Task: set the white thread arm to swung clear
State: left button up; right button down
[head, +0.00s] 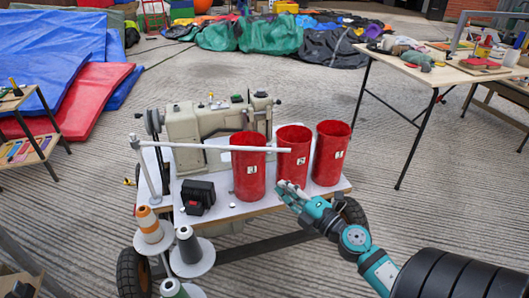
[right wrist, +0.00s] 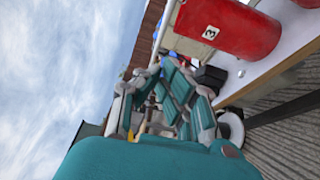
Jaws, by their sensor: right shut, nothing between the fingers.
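The white thread arm (head: 215,147) is a long thin bar that reaches right from an upright post (head: 148,168) at the left of the sewing cart. It crosses in front of the cream sewing machine (head: 188,130), and its free end is by the middle red canister (head: 293,165). My right gripper (head: 284,187) is below that free end, near the foot of the middle canister, apart from the bar. Its teal fingers (right wrist: 168,85) are shut and empty in the right wrist view. My left gripper is not in view.
Red canisters stand left (head: 248,180) and right (head: 330,160) of the middle one; one marked 3 (right wrist: 225,28) shows in the wrist view. A black box (head: 198,196) and thread cones (head: 188,243) are at the cart's left. A table (head: 440,75) stands back right.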

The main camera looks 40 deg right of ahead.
jog(key=p, duration=0.2)
send_near(253, 149)
jog(key=w+a, duration=0.2)
jog(key=a, duration=0.1)
pick_arm(q)
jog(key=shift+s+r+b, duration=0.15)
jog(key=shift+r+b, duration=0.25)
jog(key=shift+b, duration=0.2)
pick_arm(e)
jog(key=shift+w+d+r, duration=0.1)
jog(key=shift+w+d, duration=1.2)
jog(key=shift+w, duration=0.2)
